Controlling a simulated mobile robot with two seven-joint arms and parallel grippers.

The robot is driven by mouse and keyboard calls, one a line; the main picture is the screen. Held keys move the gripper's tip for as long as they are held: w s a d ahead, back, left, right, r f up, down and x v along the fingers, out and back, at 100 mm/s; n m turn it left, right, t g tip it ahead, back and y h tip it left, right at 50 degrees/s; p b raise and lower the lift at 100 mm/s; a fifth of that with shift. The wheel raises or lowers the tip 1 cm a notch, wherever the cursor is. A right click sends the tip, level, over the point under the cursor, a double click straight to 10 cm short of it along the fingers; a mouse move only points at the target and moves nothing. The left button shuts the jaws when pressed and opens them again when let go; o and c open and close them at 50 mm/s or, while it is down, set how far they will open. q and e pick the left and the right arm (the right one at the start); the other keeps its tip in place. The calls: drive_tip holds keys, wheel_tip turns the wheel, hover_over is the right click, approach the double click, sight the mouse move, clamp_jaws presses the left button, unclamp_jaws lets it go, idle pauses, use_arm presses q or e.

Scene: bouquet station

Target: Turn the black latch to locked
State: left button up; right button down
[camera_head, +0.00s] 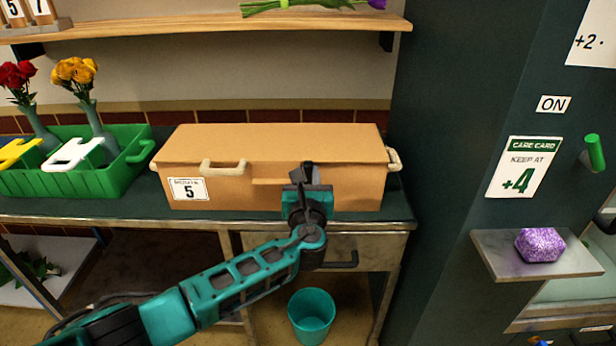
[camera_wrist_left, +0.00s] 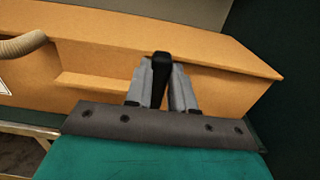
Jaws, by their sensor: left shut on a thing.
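The black latch (camera_wrist_left: 161,68) is on the front of an orange-brown box (camera_head: 280,145), just under its lid edge. In the left wrist view it stands upright between the two grey fingers of my left gripper (camera_wrist_left: 162,90), which are shut on it. In the head view my left gripper (camera_head: 308,176) is at the front of the box, right of centre, and mostly covers the latch. The box lid looks closed. My right gripper is in neither view.
The box stands on a dark green counter (camera_head: 140,208). A pale handle (camera_head: 222,168) and a label reading 5 (camera_head: 188,189) are on its front. A green crate (camera_head: 125,178) stands to the left. A drawer handle (camera_head: 340,262) and teal bin (camera_head: 311,315) are below.

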use_arm(q)
clamp_jaws()
drive_tip(key=shift+n, duration=0.3)
drive_tip(key=n+b, duration=0.2)
drive_tip(key=n, duration=0.1)
drive_tip(key=a+n+b, duration=0.1)
drive_tip(key=n+b, duration=0.1)
drive_tip(key=n, duration=0.1)
drive_tip(key=shift+a+f+n, duration=0.1)
drive_tip(key=shift+f+n, duration=0.1)
drive_tip(key=shift+n, duration=0.1)
idle(0.3)
drive_tip(key=shift+o, duration=1.3)
unclamp_jaws()
drive_tip(key=o, duration=0.4)
